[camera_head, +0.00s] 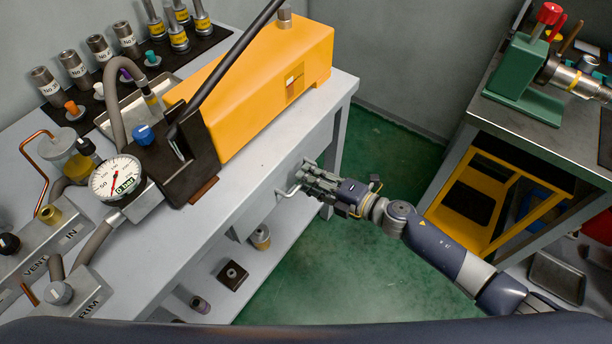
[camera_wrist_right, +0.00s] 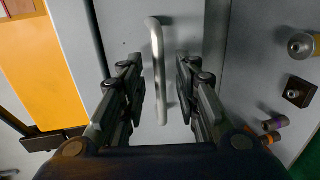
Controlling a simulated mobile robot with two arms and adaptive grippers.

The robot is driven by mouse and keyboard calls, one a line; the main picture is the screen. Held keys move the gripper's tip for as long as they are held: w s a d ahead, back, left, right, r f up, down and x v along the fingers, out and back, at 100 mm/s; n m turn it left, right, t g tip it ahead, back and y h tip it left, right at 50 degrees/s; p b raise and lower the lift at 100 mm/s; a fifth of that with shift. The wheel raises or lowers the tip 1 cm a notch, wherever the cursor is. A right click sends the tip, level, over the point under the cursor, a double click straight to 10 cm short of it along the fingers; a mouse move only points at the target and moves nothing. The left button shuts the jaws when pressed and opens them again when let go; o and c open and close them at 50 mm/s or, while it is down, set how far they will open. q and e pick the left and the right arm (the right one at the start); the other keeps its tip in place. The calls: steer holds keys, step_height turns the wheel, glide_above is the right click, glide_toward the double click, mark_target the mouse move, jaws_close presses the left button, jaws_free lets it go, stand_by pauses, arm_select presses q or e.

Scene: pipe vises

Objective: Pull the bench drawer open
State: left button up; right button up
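The bench drawer (camera_wrist_right: 125,28) has a plain grey front, which fills the middle of the right wrist view. Its pale metal bar handle (camera_wrist_right: 158,70) stands out from that front. The handle's end also shows in the head view (camera_head: 287,192), beside my right gripper (camera_head: 308,182). In the right wrist view my right gripper (camera_wrist_right: 158,85) is open, with one finger on each side of the handle. Gaps show between the handle and both fingers. The drawer looks shut, its front in line with the bench side. My left gripper is not in view.
The bench top (camera_head: 265,180) carries a yellow machine (camera_head: 270,85), a pressure gauge (camera_head: 116,178) and several labelled cylinders. A lower shelf (camera_head: 215,262) holds small parts. A second bench with a green vise (camera_head: 525,80) stands at right. Green floor (camera_head: 345,260) is free between them.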

steer(key=shift+x, duration=0.9)
jaws_close()
steer(key=shift+d, duration=0.1)
steer(key=f+v, duration=0.2)
steer(key=v, duration=1.1)
steer(key=d+f+v, duration=0.1)
steer(key=f+v, duration=0.2)
steer(key=v, duration=1)
steer(key=shift+s+d+f+b, duration=0.15)
steer(key=shift+s+d+b, duration=0.15)
steer(key=shift+s, duration=0.25)
steer(key=shift+a, duration=0.1)
jaws_free()
